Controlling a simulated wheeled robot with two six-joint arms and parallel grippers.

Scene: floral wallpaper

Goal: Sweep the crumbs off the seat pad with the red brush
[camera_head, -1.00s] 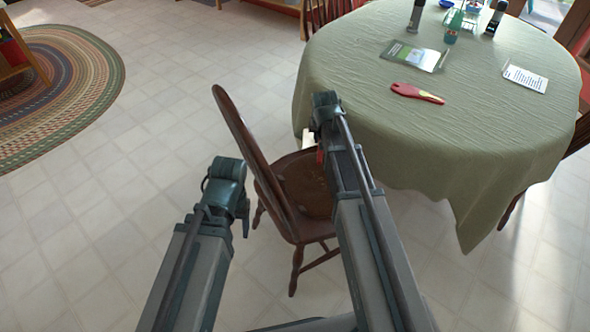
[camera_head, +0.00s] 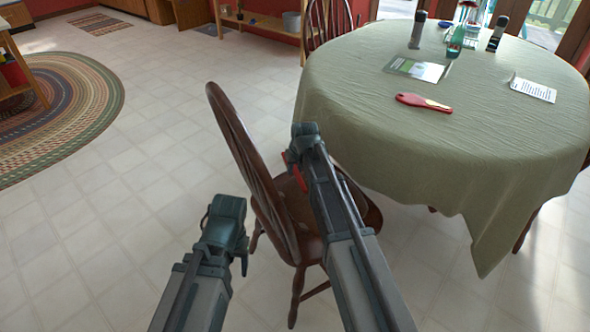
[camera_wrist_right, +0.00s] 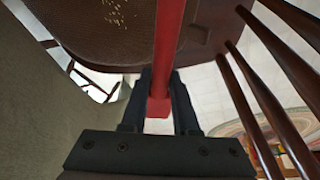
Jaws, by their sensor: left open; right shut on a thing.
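The wooden chair's brown seat (camera_head: 362,213) is partly hidden by my right arm. In the head view, a bit of the red brush (camera_head: 300,178) shows beside my right gripper (camera_head: 290,160), near the chair back. My left gripper (camera_head: 243,262) is open and empty, left of the chair.
The chair back (camera_head: 235,140) stands close to both arms. A round table with a green cloth (camera_head: 400,150) is at the right, bearing a red and pale long-handled thing (camera_head: 424,103), a booklet (camera_head: 415,69) and a paper (camera_head: 533,88).

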